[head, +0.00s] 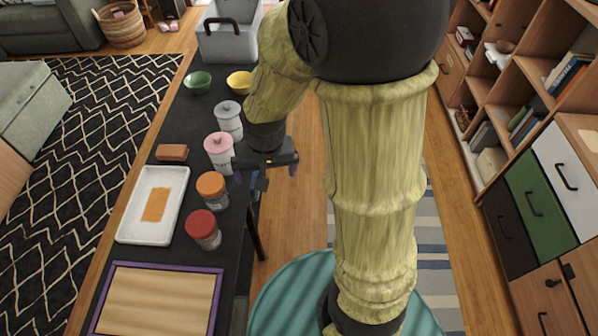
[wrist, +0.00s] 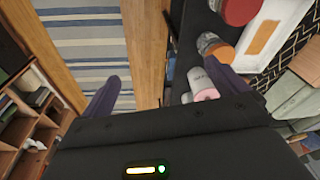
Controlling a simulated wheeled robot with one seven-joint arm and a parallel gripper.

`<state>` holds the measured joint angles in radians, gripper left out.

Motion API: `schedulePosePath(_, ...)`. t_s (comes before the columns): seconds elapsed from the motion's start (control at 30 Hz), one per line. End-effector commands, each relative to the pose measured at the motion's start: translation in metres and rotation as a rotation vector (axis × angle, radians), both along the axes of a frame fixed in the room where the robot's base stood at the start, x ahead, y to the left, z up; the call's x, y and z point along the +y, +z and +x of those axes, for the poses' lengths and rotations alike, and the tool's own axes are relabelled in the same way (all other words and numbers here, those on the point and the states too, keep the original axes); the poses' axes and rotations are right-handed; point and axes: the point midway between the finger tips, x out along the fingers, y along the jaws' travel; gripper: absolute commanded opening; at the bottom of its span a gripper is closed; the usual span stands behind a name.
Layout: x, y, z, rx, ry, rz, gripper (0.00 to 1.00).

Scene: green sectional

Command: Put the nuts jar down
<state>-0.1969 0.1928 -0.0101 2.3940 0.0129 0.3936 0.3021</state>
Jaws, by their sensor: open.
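My gripper (head: 265,174) is open and empty, at the right edge of the black table, close beside the white jar with a pink lid (head: 219,153). Its two fingers are spread wide in the wrist view (wrist: 162,88). The pink-lidded jar also shows there (wrist: 200,82), near one finger. In a row on the table stand a white jar with a grey lid (head: 229,121), a clear jar with an orange lid (head: 212,190) and a clear jar with a red lid (head: 204,230). All are upright. I cannot read which is the nuts jar.
The black table (head: 172,238) also holds a white tray (head: 130,228) with an orange-brown slab, a brown block (head: 172,152), a purple-rimmed board (head: 158,300), green (head: 198,82) and yellow (head: 240,82) bowls, and a grey bin (head: 228,45). Shelves (head: 520,90) stand at the right.

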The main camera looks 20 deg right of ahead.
Motion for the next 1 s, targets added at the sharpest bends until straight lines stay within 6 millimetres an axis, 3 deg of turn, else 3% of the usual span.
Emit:
schedulePosePath(0.03, -0.021, 0.009, -0.012, -0.024, 0.017, -0.010, 0.99)
schedulePosePath(0.1, -0.042, 0.016, -0.026, -0.048, 0.056, -0.027, 0.99)
schedulePosePath(0.23, -0.062, 0.022, -0.044, -0.073, 0.106, -0.052, 0.99)
schedulePosePath(1.0, -0.064, 0.029, -0.047, -0.075, 0.120, -0.057, 0.99)
